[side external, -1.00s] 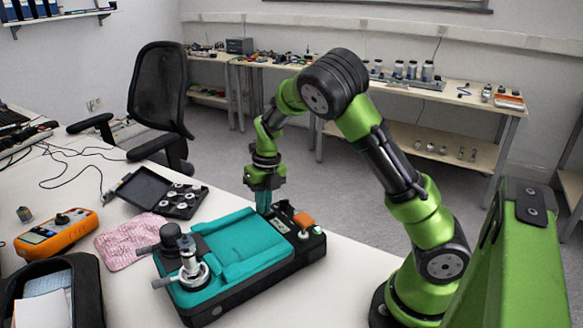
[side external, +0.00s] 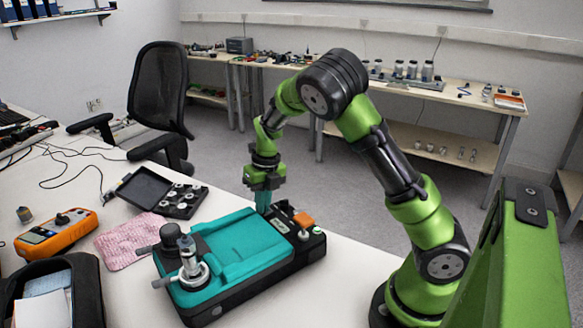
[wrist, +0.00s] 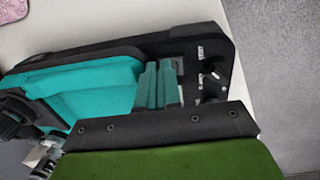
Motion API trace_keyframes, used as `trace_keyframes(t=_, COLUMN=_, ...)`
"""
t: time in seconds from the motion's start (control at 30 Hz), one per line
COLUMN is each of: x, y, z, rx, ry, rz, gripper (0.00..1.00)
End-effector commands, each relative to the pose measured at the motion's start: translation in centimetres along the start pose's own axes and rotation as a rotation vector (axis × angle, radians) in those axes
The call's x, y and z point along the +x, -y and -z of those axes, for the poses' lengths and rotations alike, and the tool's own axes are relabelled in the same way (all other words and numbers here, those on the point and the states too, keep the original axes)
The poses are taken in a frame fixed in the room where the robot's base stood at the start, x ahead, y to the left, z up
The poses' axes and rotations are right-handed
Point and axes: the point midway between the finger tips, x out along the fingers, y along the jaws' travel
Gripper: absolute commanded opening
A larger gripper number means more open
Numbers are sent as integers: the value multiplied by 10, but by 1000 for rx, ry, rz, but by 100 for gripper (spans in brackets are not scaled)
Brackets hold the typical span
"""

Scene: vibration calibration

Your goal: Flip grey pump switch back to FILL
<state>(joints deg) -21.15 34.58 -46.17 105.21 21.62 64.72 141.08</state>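The teal and black calibration unit (side external: 240,245) lies on the white table, and part of it shows in the wrist view (wrist: 95,85). Its black control panel (wrist: 215,48) has small white labels and a dark lever-like part (wrist: 214,84). A small grey part (wrist: 178,64), possibly the grey pump switch, sits just past my fingertips; its position cannot be read. My gripper (side external: 263,208) points down at the panel end of the unit. Its teal fingers (wrist: 158,72) are together, with nothing visible between them. Whether they touch the switch cannot be told.
At the unit's other end stand a black knob and a metal fitting (side external: 188,262). A pink cloth (side external: 128,240), an open black case (side external: 165,194) and an orange meter (side external: 56,233) lie to the left.

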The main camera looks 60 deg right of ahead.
Motion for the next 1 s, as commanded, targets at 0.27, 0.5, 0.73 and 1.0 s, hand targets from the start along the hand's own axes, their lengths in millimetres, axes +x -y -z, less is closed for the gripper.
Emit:
trace_keyframes(t=0.27, x=13, y=-5, z=5, rx=-15, ry=-18, rz=4, gripper=0)
trace_keyframes(t=0.5, x=10, y=5, z=4, rx=-14, ry=-18, rz=3, gripper=0)
trace_keyframes(t=0.73, x=9, y=12, z=4, rx=-13, ry=-20, rz=7, gripper=0)
trace_keyframes(t=1.0, x=5, y=14, z=4, rx=-12, ry=-18, rz=11, gripper=0)
